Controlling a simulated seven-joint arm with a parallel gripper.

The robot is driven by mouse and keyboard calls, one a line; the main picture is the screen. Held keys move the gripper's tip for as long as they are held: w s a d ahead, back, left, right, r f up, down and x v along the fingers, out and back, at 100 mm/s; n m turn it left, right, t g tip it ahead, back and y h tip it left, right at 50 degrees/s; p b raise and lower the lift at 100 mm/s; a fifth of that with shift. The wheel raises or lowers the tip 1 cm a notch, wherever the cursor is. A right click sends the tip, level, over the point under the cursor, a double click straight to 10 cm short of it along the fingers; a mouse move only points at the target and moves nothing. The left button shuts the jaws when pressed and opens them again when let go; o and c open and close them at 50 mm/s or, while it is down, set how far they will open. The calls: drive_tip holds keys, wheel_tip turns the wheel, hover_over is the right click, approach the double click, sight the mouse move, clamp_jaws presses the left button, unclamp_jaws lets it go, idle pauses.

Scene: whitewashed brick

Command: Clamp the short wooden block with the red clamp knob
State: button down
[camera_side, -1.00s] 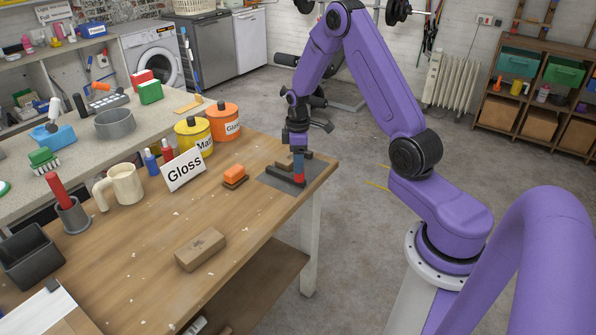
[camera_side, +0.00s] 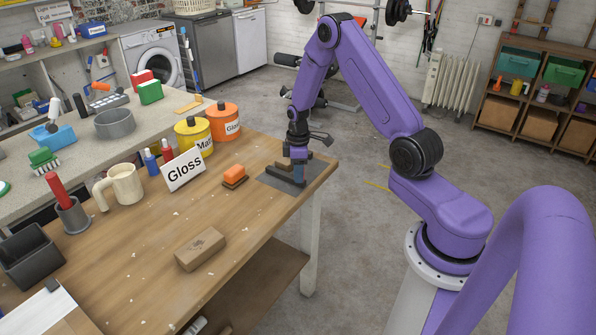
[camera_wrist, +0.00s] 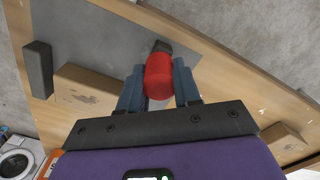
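The red clamp knob (camera_wrist: 159,80) sits between the two blue fingers of my gripper (camera_wrist: 159,84) in the wrist view. The fingers flank it closely, with no clear gap, but I cannot tell whether they press on it. In the side view my gripper (camera_side: 299,174) is down at the clamp and hides the knob. The short wooden block (camera_wrist: 88,88) lies on the clamp's grey plate (camera_wrist: 90,30), beside a dark fixed jaw (camera_wrist: 38,68). The block also shows in the side view (camera_side: 283,164), behind my gripper.
The clamp is near the far right corner of the wooden bench (camera_side: 140,250). A longer wooden block (camera_side: 201,248) lies nearer. The Gloss sign (camera_side: 184,170), yellow tin (camera_side: 193,137) and orange tin (camera_side: 223,120) stand farther left.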

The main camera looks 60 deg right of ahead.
drive_tip(key=shift+w+d, duration=0.15)
drive_tip(key=shift+d, duration=1.65)
drive_tip(key=c, duration=0.8)
unclamp_jaws()
wheel_tip(320, 180, up, 18)
drive_tip(key=shift+f, duration=0.25)
